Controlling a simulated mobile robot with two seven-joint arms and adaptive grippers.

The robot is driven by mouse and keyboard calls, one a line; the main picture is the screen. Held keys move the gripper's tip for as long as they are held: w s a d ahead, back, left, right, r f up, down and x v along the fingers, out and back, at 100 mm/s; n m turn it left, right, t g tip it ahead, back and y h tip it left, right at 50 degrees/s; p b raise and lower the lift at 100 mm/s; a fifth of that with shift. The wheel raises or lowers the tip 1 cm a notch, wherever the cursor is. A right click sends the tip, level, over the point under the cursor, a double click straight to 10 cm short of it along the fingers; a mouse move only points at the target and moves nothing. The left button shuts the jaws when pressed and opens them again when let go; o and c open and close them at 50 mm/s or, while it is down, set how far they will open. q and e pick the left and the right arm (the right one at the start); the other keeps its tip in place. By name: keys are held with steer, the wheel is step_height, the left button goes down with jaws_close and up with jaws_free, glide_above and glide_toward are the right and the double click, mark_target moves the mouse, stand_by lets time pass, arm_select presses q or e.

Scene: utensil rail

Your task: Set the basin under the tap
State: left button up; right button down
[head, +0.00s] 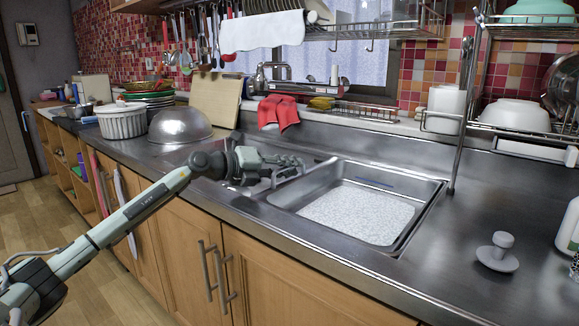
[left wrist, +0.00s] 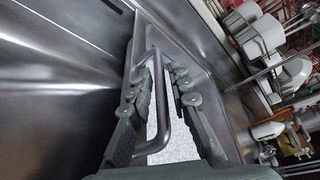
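A rectangular steel basin (head: 411,222) with a pale speckled floor is set into the counter; I cannot tell whether it is loose or is the fixed sink. My left gripper (head: 298,165) is over its left end. In the left wrist view, the open fingers (left wrist: 168,75) stand on either side of a bent metal bar (left wrist: 165,115), with gaps; how the bar joins the basin is unclear. The speckled floor shows behind it. A chrome fixture (head: 262,76), apparently the tap, stands at the back, left of the basin. My right gripper is out of view.
A red cloth (head: 279,112) hangs at the back edge. An upturned metal bowl (head: 180,124), a cutting board (head: 216,98) and a white ribbed dish (head: 122,121) stand left. A grey stopper (head: 497,252) is at right. A dish rack (head: 520,118) stands back right; the right counter is mostly clear.

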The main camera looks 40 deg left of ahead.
arm_select(q)
steer(key=shift+c, duration=0.6)
jaws_close()
steer(key=shift+a, duration=0.1)
